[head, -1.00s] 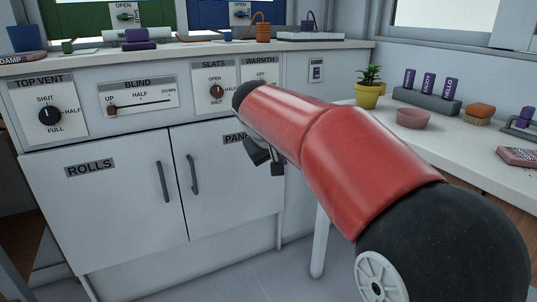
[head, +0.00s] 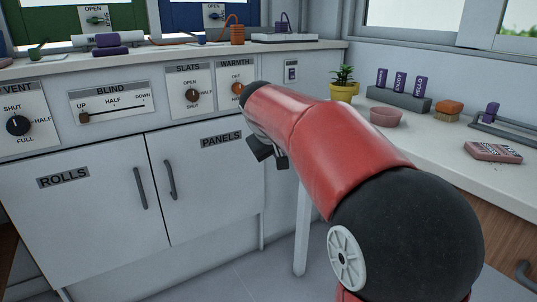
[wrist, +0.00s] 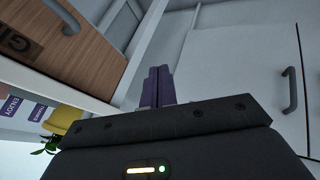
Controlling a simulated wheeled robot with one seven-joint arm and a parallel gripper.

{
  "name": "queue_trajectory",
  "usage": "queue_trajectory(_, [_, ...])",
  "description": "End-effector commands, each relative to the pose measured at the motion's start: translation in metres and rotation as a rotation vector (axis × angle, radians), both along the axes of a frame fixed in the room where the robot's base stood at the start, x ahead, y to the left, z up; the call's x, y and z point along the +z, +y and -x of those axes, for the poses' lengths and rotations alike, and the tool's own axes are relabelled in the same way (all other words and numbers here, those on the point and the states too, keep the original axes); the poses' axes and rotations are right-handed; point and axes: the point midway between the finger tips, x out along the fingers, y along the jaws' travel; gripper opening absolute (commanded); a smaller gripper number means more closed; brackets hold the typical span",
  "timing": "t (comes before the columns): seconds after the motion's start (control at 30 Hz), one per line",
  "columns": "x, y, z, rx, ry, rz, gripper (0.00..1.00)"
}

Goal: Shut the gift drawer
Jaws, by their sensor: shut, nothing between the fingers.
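The gift drawer shows in the wrist view as a wooden front (wrist: 100,48) at upper left, with a partly cut-off label reading "GI" and a dark handle (wrist: 62,14).
The right counter (head: 420,140) holds a potted plant (head: 343,85), a pink bowl (head: 386,116), a brush (head: 448,111) and a pink packet (head: 493,152). A white table leg (head: 303,230) stands beyond my arm. The ROLLS cupboard (head: 90,220) is shut, with clear floor nearby.

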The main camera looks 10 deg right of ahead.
Motion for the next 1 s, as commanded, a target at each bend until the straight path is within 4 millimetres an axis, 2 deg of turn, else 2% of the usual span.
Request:
queue_trajectory(0.03, [0.003,-0.013,-0.003,-0.006,0.001,0.001,0.0])
queue_trajectory(0.2, [0.004,-0.05,-0.015,-0.005,0.001,0.0,0.0])
queue_trajectory(0.5, [0.003,-0.103,-0.033,-0.004,0.0,0.0,0.0])
queue_trajectory(0.7, [0.002,-0.121,-0.039,-0.001,-0.001,0.0,0.0])
queue_trajectory(1.0, [0.0,-0.126,-0.041,0.0,-0.001,0.0,0.0])
